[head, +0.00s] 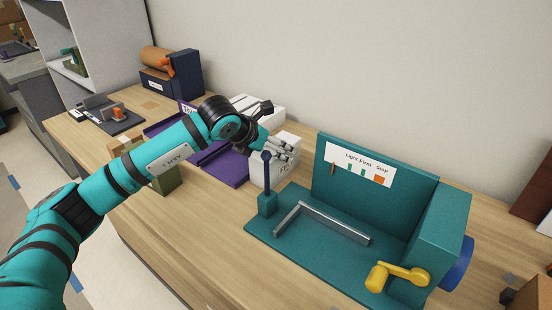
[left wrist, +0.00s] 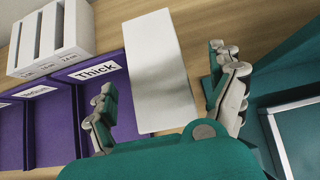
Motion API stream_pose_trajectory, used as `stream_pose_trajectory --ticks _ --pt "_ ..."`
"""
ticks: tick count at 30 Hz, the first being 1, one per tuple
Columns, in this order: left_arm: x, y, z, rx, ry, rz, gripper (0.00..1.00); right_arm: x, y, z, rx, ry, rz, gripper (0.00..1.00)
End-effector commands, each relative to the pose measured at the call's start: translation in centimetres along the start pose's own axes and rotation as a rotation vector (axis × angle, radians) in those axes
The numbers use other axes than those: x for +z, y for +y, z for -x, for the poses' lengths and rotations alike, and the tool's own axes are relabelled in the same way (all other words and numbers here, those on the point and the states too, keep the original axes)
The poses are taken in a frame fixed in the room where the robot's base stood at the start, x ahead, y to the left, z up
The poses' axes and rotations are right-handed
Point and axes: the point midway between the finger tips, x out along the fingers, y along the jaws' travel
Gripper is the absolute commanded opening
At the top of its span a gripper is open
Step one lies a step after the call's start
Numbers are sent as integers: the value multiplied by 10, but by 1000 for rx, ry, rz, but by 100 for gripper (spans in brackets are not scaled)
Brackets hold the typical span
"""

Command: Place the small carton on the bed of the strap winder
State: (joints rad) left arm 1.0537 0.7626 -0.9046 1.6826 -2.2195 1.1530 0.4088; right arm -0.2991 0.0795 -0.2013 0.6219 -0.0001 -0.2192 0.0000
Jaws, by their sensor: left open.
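A small white carton (head: 272,172) with partly hidden dark lettering stands on the table, just left of the strap winder (head: 375,170). My left gripper (head: 282,150) is at the top of this carton. In the left wrist view the carton (left wrist: 158,70) lies between the two spread fingers of my left gripper (left wrist: 170,105), with gaps showing at both sides. The teal winder has a flat bed (head: 310,255) with an L-shaped grey rail (head: 325,222), and the bed holds no carton. My right gripper is in neither view.
A teal post with a dark lever (head: 267,185) stands between carton and bed. A yellow crank (head: 400,275) is at the winder's front right. Purple trays (head: 225,168), a white slotted block (left wrist: 50,40), an olive block (head: 167,180) and a brown box (head: 125,145) stand left.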

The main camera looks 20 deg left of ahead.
Motion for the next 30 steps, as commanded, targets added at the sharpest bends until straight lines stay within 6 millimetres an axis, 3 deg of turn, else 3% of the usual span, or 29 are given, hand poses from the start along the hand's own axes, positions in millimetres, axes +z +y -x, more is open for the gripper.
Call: stream_pose_trajectory --ticks 7,16,30 --pt "2 3 -35 -2 1 1 92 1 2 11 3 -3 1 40" --pt "1 4 -41 -1 0 0 92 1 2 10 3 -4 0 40" --pt "1 4 -41 -1 0 0 32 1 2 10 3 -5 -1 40"
